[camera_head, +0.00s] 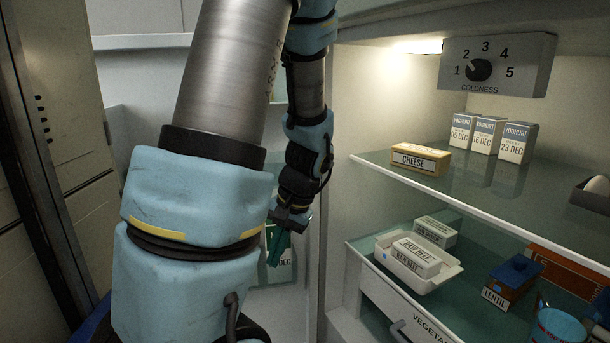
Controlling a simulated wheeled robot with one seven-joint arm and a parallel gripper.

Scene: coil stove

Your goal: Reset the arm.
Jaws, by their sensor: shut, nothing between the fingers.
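My arm fills the left and middle of the head view, with large blue and grey links close to the camera. My gripper (287,218) hangs at the arm's far end, just left of the fridge's inner side wall. It is shut and holds nothing.
An open fridge stands at the right. Its upper glass shelf (470,200) holds a cheese box (420,159) and yoghurt cartons (487,135). The lower shelf bears a white tray (452,272) and a lentil box (511,279). A coldness dial (479,70) is above.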

